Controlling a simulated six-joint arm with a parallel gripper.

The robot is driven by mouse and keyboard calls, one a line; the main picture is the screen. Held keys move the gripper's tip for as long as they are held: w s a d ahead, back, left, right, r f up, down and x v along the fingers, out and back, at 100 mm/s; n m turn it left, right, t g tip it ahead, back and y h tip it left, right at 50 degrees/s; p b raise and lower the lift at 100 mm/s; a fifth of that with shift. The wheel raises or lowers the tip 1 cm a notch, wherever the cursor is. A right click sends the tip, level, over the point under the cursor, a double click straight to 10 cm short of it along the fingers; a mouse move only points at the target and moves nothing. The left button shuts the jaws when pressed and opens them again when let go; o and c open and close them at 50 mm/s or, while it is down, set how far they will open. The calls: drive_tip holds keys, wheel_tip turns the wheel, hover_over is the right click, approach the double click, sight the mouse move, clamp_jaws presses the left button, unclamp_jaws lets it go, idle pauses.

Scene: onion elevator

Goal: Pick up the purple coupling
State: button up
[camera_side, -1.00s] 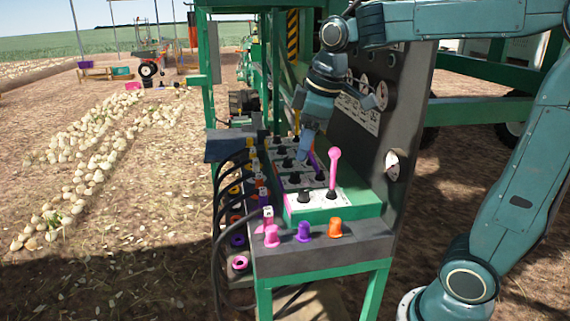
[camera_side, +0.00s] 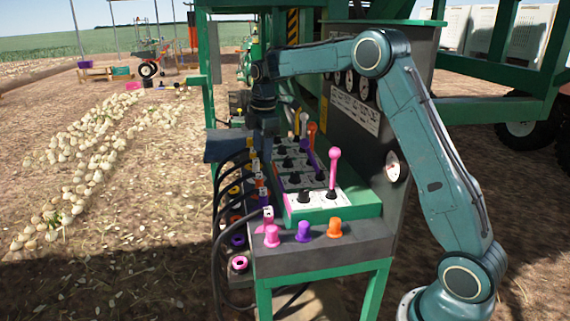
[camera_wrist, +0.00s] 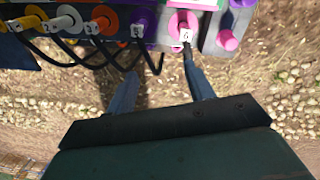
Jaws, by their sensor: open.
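A purple coupling (camera_wrist: 144,24) with a numbered tag sits in the row along the panel's edge in the wrist view, a dark hose close by. A purple cap (camera_side: 303,232) stands on the bench's front ledge; I cannot tell which purple piece is the named coupling. My gripper (camera_wrist: 163,88) is open and empty, its fingers apart below the row in the wrist view. In the side view my gripper (camera_side: 268,132) hangs over the bench's far left edge.
A pink coupling (camera_wrist: 184,26) tagged 6 sits right of the purple one. Orange (camera_wrist: 104,18), white (camera_wrist: 69,20) and yellow (camera_wrist: 32,20) couplings are to its left. Black hoses (camera_side: 222,205) loop along the flank. Upright levers (camera_side: 334,170) stand on the bench top.

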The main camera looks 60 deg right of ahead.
sight(263, 189)
drive_tip(key=w+d+f+n, duration=0.1)
drive_tip(key=f, duration=0.1)
drive_tip(key=w+d+f, duration=0.2)
drive_tip(key=f, duration=0.1)
drive_tip(key=w+d+f+n+g, duration=0.1)
drive_tip(key=d+f, duration=0.1)
drive_tip(key=f, duration=0.1)
drive_tip(key=shift+w+f+n, duration=0.15)
drive_tip(key=shift+f+n, duration=0.05)
drive_tip(key=shift+n, duration=0.1)
drive_tip(key=shift+a+f, duration=0.1)
drive_tip(key=shift+f, duration=4.2)
drive_tip(key=shift+f, duration=0.1)
drive_tip(key=shift+f, duration=2.5)
drive_tip(key=shift+w, duration=0.1)
drive_tip(key=c, duration=1.1)
drive_tip(key=shift+r, duration=0.2)
wheel_tip(263, 189, up, 20)
drive_tip(key=shift+f, duration=0.1)
drive_tip(key=shift+c, duration=0.2)
